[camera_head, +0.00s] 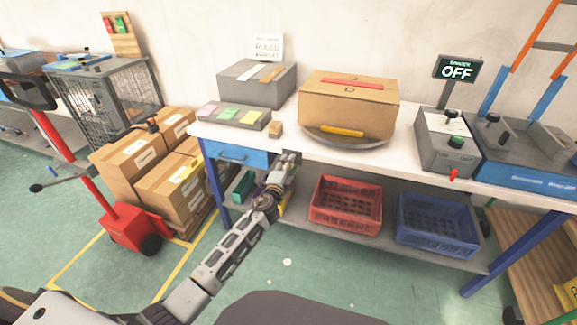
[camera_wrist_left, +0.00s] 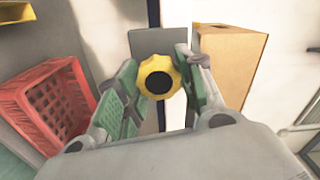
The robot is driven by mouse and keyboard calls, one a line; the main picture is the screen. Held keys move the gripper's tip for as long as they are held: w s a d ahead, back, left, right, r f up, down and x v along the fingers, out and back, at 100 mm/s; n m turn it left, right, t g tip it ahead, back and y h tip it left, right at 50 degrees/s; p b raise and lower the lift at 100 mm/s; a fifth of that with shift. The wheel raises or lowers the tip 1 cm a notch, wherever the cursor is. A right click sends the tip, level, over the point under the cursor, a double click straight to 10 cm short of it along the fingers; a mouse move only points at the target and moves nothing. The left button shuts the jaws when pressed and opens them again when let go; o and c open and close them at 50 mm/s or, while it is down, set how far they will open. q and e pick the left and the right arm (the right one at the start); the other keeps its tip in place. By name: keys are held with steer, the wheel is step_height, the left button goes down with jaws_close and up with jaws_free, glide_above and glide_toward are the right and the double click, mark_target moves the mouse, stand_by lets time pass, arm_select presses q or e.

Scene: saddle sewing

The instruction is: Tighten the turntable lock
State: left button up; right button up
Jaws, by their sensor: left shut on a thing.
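The turntable (camera_head: 366,142) is a grey disc on the white workbench, with a cardboard box (camera_head: 378,110) standing on it. The turntable lock, a yellow knob with a black centre (camera_wrist_left: 171,68), sits between my left gripper's fingers in the left wrist view. My left gripper (camera_head: 290,160) is at the bench's front edge, left of the turntable, and its fingers are shut on the knob. In the head view the gripper hides the knob. My right gripper is not in view.
A red crate (camera_head: 346,228) and a blue crate (camera_head: 436,241) sit on the shelf below the bench. A blue drawer (camera_head: 238,155) is left of my gripper. A box with an OFF sign (camera_head: 457,70) stands on the right. Stacked cartons (camera_head: 170,190) and a red pallet jack (camera_head: 117,222) stand left.

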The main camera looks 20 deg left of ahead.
arm_select(q)
steer(key=shift+m, duration=0.9)
steer(key=m, duration=0.2)
steer(key=shift+f+m, duration=0.1)
steer(key=shift+m, duration=0.6)
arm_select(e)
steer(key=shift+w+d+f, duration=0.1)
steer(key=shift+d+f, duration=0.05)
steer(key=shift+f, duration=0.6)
arm_select(q)
steer(key=o, duration=1)
steer(key=shift+s, duration=0.2)
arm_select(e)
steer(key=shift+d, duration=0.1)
arm_select(q)
steer(key=shift+s+a, duration=0.2)
steer(key=shift+s, duration=5.6)
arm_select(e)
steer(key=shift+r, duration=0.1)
